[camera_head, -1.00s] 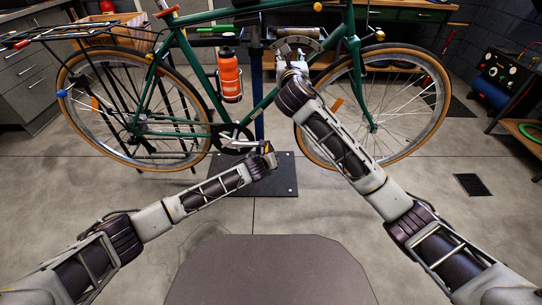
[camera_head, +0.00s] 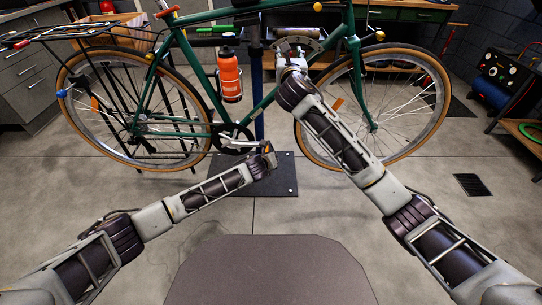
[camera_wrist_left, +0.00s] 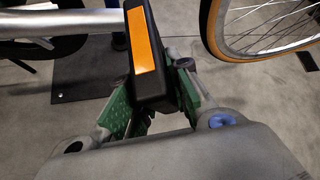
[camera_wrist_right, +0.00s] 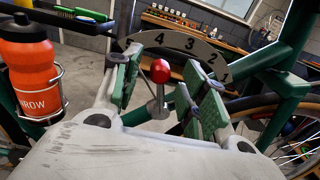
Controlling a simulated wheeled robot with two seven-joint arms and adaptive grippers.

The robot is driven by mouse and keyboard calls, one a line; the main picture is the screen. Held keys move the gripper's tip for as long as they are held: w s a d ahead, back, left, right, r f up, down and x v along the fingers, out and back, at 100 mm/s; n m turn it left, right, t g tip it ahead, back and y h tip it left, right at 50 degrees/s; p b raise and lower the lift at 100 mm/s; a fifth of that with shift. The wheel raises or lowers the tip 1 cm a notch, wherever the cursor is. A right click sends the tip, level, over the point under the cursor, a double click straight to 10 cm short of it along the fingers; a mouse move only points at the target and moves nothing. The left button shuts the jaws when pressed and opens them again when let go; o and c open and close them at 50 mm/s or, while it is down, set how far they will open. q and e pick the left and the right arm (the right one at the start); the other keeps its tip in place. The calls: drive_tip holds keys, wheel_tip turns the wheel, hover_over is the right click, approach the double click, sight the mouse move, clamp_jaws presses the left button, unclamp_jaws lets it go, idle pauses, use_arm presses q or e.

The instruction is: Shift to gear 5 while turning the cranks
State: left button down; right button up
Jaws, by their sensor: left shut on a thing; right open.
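In the left wrist view, the black pedal with an orange reflector (camera_wrist_left: 146,50) sits between the green pads of my left gripper (camera_wrist_left: 154,98), which is shut on it. The silver crank arm (camera_wrist_left: 65,22) runs to the left of the pedal. In the head view, my left gripper (camera_head: 267,157) is low beside the chainring (camera_head: 232,138). In the right wrist view, the red ball knob of the shift lever (camera_wrist_right: 160,70) stands between the open fingers of my right gripper (camera_wrist_right: 163,88). The knob appears below the 4 on the grey numbered arc (camera_wrist_right: 174,40); the arc's left end is partly hidden.
The green bike (camera_head: 190,62) stands over a dark base plate (camera_head: 285,178). An orange bottle (camera_head: 229,75) is on its frame, left of my right arm. The front wheel (camera_head: 440,100) is to the right. The floor in front is clear.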

drive_tip(key=shift+w, duration=1)
drive_tip(key=shift+c, duration=0.4)
